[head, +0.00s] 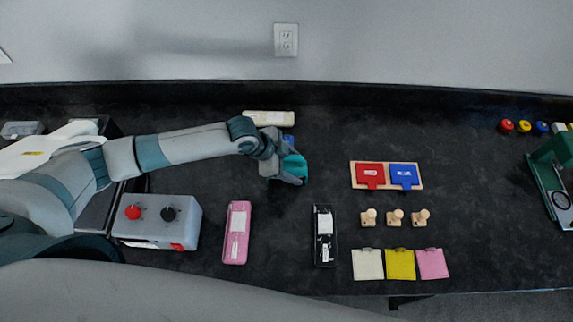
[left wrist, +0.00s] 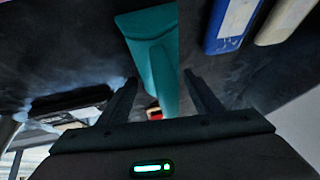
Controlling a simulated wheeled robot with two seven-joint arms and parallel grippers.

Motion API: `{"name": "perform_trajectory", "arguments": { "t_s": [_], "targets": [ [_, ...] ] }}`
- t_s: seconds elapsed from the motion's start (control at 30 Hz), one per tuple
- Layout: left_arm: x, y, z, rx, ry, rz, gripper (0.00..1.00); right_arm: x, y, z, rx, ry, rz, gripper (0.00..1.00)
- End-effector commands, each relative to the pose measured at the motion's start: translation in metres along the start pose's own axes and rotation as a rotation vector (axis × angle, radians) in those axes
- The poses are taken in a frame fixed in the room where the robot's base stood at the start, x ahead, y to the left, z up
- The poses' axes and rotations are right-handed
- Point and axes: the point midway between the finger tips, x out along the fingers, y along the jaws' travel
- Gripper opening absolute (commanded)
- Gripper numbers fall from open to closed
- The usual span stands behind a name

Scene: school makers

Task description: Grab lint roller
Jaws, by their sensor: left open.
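A teal tool (head: 296,164) with a wide head and a narrower handle, which looks like the lint roller, is at the back middle of the black table. My left gripper (head: 292,180) is over it and hides part of it in the head view. In the left wrist view the teal tool (left wrist: 155,60) reaches down between the two fingers of my open left gripper (left wrist: 160,88). The fingers stand on either side of the handle, with a gap on both sides. My right gripper is not in view.
A beige case (head: 268,118) and a blue item (head: 289,138) lie behind the gripper. A pink case (head: 236,232) and a black case (head: 324,236) lie in front. A grey control box (head: 158,220) stands left. Red and blue pads (head: 387,175) lie right.

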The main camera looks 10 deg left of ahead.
Motion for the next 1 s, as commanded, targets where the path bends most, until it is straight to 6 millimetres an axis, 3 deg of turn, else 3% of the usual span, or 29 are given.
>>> {"name": "perform_trajectory", "arguments": {
  "t_s": [0.37,0.57,1.0],
  "targets": [
    [-0.0006,-0.0002,-0.0002,0.000,0.000,0.000,0.59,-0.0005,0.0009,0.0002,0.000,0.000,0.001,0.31],
    [-0.0006,-0.0002,-0.0001,0.000,0.000,0.000,0.11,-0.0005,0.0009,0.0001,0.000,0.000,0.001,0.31],
    [-0.0048,-0.0018,-0.0034,0.001,0.003,-0.002,0.11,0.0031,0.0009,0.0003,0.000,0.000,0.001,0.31]
  ]
}}
